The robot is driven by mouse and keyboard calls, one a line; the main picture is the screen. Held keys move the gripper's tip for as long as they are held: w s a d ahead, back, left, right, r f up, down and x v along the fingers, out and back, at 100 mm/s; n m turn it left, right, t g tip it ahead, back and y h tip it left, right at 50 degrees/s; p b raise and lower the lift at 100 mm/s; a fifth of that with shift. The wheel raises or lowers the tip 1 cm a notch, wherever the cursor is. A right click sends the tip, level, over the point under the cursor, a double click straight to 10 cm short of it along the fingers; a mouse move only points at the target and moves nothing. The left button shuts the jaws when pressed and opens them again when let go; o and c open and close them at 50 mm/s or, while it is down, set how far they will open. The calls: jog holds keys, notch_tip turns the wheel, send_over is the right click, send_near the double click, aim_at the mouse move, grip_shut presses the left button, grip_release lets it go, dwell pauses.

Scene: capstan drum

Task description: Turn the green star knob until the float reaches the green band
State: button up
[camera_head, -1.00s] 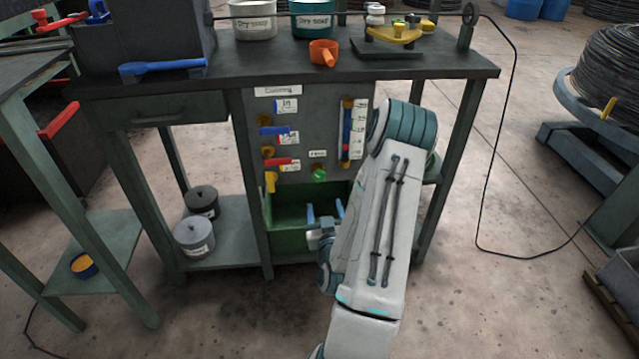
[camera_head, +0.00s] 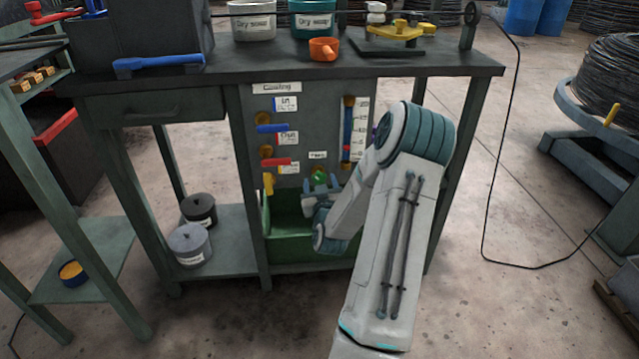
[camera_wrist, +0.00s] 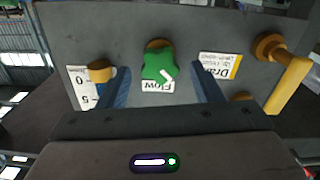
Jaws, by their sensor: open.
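In the wrist view the knob (camera_wrist: 158,64) has a white mark on one lobe. My gripper (camera_head: 321,190) is open and empty in front of it. In the wrist view the fingers of my gripper (camera_wrist: 159,72) lie on either side of the knob, with gaps; contact is not visible. The sight tube (camera_head: 347,125) is blue beside a white scale, with a small red part low down, likely the float. I cannot make out a green band.
Blue (camera_head: 271,128), red (camera_head: 276,162) and yellow (camera_head: 268,184) valve handles are left of the knob. A green bin (camera_head: 290,245) sits below. The bench top (camera_head: 400,66) overhangs the panel.

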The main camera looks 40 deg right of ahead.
jog(key=shift+x, duration=0.75)
jog(key=c, duration=1)
jog(key=shift+f+b, duration=0.1)
jog(key=shift+b, duration=0.35)
